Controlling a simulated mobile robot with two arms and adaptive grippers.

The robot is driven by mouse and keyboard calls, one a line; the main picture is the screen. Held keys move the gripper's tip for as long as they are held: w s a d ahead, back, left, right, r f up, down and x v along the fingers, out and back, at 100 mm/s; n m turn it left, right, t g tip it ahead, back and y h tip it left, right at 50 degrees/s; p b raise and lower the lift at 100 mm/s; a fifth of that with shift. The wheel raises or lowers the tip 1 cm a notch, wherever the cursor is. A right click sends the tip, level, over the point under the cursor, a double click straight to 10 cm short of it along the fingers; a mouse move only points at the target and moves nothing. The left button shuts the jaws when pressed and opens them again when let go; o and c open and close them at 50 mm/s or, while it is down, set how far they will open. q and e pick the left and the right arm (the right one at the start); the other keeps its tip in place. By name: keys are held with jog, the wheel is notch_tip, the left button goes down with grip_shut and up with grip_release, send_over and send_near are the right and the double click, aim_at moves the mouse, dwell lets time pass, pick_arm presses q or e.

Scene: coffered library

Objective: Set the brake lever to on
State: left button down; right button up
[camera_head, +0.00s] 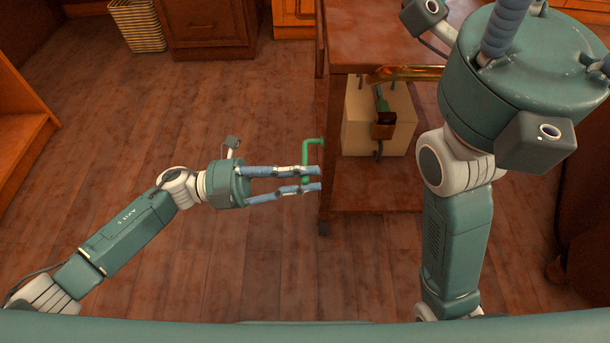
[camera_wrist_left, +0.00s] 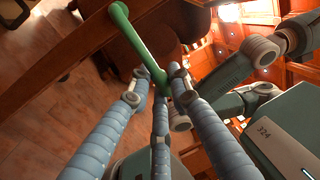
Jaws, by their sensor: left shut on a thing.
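The brake lever (camera_head: 306,158) is a green bent bar at the left side of a wooden cart (camera_head: 375,198). Its upper arm runs to the cart's side, and its lower end is between the fingertips of my left gripper (camera_head: 311,177). In the left wrist view the green lever (camera_wrist_left: 138,42) runs from the cart's side down to the blue fingers of my left gripper (camera_wrist_left: 163,82), which are shut on it. My right gripper (camera_head: 505,25) is only partly in view at the top right, close to the camera, and its fingertips are cut off.
The cart's lower shelf holds a pale box (camera_head: 400,125) with a small brown and green device (camera_head: 384,118) in front. A wicker basket (camera_head: 138,28) and wooden drawers (camera_head: 210,28) stand at the back.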

pick_arm(q)
jog(key=shift+f, duration=0.3)
jog(key=c, duration=1.6)
grip_release()
jog(key=shift+o, duration=0.2)
jog(key=shift+r, duration=0.1)
jog(key=a+f, duration=0.2)
jog(key=a, duration=1)
